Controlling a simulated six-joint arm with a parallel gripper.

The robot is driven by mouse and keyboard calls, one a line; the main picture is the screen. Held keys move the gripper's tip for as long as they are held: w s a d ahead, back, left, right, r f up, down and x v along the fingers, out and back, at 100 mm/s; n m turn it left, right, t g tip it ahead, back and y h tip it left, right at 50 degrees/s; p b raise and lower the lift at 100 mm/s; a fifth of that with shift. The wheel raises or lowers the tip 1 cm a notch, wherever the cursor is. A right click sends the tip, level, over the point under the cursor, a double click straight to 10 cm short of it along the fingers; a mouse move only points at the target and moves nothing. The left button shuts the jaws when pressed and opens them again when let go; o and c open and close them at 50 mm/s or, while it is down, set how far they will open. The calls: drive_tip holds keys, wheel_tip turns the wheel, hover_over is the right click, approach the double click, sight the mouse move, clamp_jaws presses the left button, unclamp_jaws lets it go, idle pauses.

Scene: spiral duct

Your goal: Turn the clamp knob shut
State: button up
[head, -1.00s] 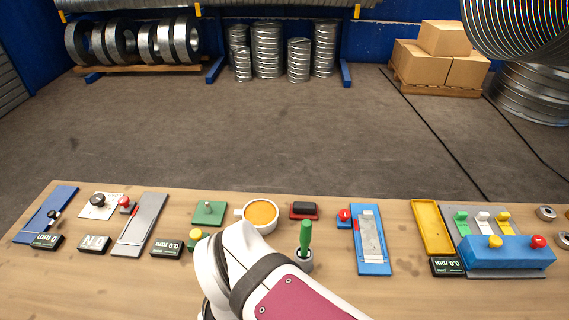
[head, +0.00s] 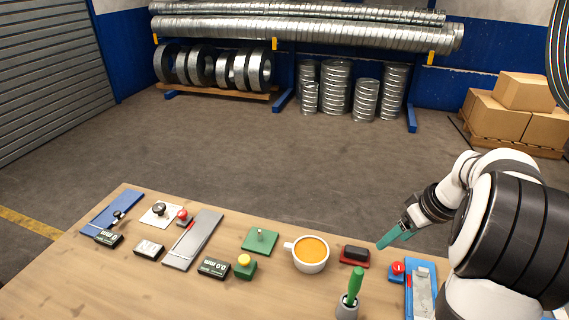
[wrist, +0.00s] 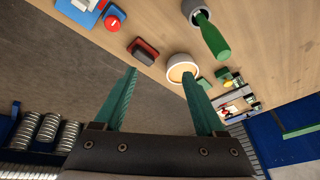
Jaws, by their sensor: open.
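Several knobs show, and I cannot tell for certain which is the clamp knob. A black knob (head: 159,208) stands on a white plate at the left of the bench, with a red knob (head: 183,215) beside it at the grey rail. A small black knob (head: 118,216) sits on the blue plate (head: 107,214). My gripper (head: 382,243) has teal fingers, open and empty, above the bench's far edge near that fixture. The wrist view shows the fingers apart (wrist: 158,73).
A cup of orange liquid (head: 310,253), a green-handled tool in a grey holder (head: 347,307), a red-and-black block (head: 354,255), a green plate (head: 260,241) and small displays (head: 213,267) crowd the bench.

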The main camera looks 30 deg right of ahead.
drive_tip(key=h, duration=0.1)
approach(399, 266)
drive_tip(key=shift+n, duration=0.4)
drive_tip(key=x, duration=0.8)
drive_tip(key=shift+f, duration=0.2)
clamp_jaws()
